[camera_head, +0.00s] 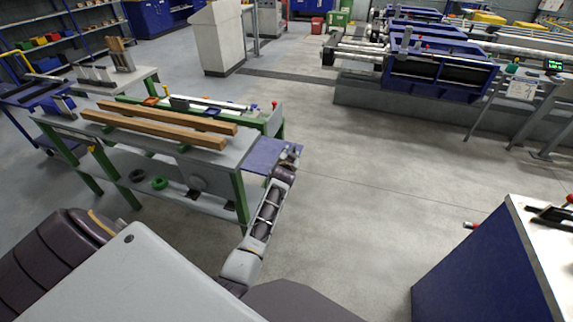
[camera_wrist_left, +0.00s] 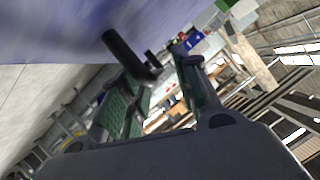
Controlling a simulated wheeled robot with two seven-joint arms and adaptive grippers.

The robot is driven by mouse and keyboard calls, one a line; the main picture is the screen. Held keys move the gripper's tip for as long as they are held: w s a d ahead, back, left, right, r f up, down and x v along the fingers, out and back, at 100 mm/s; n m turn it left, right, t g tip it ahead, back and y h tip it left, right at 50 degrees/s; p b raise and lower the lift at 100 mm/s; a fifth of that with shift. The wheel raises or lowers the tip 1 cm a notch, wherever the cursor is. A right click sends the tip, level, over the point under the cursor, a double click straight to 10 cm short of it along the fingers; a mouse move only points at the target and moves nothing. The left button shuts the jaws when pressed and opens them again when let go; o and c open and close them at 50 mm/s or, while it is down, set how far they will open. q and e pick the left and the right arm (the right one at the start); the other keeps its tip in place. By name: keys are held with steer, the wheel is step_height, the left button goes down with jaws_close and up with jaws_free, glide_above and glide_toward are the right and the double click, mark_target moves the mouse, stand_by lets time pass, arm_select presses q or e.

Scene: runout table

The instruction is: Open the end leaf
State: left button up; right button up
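The runout table (camera_head: 225,150) has green legs and a grey top. Its blue end leaf (camera_head: 262,153) sticks out from the right end; its exact angle is hard to tell. My left gripper (camera_head: 290,154) is at the leaf's outer edge. In the left wrist view the leaf's blue underside or face (camera_wrist_left: 200,12) fills the top, with a black handle (camera_wrist_left: 130,55) on it. My left gripper (camera_wrist_left: 160,95) is open there, its green-padded fingers apart, the handle close ahead of them. I cannot tell whether they touch it. My right gripper is not in view.
Two wooden beams (camera_head: 155,125) lie on the runout table. A lower shelf holds a green ring (camera_head: 160,183). A blue cabinet (camera_head: 470,265) stands at the front right. The grey floor (camera_head: 370,180) between is clear. A blue machine (camera_head: 440,75) stands behind.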

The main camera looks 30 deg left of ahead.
arm_select(q)
steer(key=shift+v, duration=5.2)
